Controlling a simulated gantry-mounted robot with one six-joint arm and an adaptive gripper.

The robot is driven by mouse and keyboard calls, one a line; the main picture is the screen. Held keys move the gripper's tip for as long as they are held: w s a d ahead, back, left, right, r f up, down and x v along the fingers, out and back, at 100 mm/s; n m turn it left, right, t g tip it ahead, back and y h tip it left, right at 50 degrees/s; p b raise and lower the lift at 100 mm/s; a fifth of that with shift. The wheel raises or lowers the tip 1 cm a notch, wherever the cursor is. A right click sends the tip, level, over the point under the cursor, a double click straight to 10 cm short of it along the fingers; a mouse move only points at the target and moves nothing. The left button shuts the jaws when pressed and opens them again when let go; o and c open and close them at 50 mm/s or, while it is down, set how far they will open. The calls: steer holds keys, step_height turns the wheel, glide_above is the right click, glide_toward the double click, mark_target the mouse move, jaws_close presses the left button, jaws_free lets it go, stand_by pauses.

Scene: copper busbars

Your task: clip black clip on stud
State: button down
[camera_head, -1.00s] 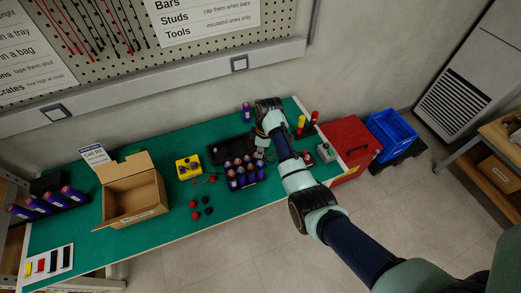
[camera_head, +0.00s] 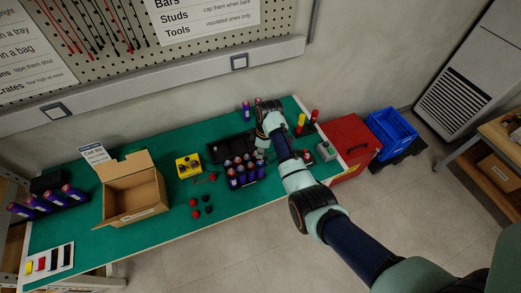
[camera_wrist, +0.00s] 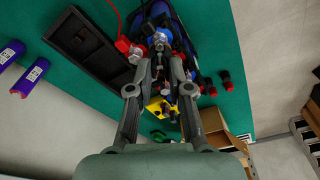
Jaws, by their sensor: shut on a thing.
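My gripper (camera_wrist: 161,68) is shut on a small dark thing between its fingertips in the wrist view, which looks like the black clip (camera_wrist: 160,78). Its outline is partly hidden by the fingers. A shiny metal stud (camera_wrist: 160,39) shows just beyond the fingertips, on top of the blue cell pack (camera_wrist: 178,20). I cannot tell whether the clip touches the stud. A red clip (camera_wrist: 127,46) with a red lead sits left of the fingertips by another metal stud. In the head view, the pack (camera_head: 240,174) is just left of my gripper (camera_head: 262,156).
A black tray (camera_wrist: 82,47) lies beside the pack. Purple cells (camera_wrist: 30,78) stand behind it. A yellow meter (camera_head: 188,166), loose red and black caps (camera_head: 194,215) and an open cardboard box (camera_head: 133,196) are to the left. A red case (camera_head: 352,143) is to the right.

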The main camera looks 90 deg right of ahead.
steer(key=shift+f+b, duration=0.35)
steer(key=shift+f, duration=0.7)
steer(key=c, duration=1)
jaws_free()
steer(key=shift+f, duration=0.1)
step_height(320, 180, up, 6)
steer(key=p, duration=0.6)
steer(key=shift+p, duration=0.35)
steer(key=shift+w, duration=0.1)
